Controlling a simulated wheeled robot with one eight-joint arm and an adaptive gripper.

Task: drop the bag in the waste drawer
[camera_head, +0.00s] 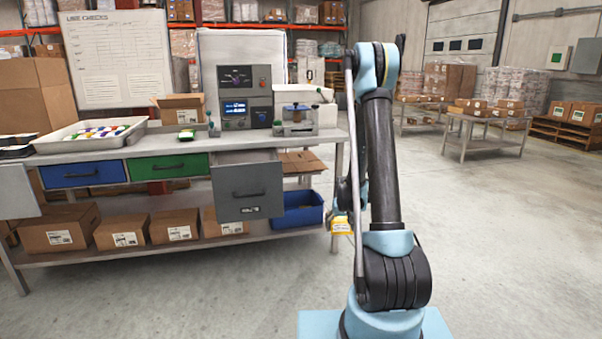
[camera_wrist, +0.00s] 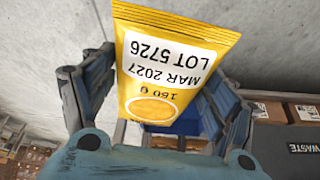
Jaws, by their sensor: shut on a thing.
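A yellow bag (camera_wrist: 150,100) with a white label reading LOT 5726, MAR 2027 is held in my gripper (camera_wrist: 155,85). The jaws are shut on it, one finger on each side. In the head view the bag (camera_head: 342,228) hangs beside my arm, right of the bench and near the blue bin. The grey waste drawer (camera_head: 247,192) is pulled out from under the bench top, left of the bag. Its front with the WASTE label (camera_wrist: 306,148) shows at the right edge of the wrist view. The drawer's inside is mostly hidden.
The bench holds a tray of coloured bags (camera_head: 58,141) and weighing machines. A blue drawer (camera_head: 85,173) and a green drawer (camera_head: 165,167) are left of the grey one. A blue bin (camera_head: 300,208) and cartons sit on the lower shelf.

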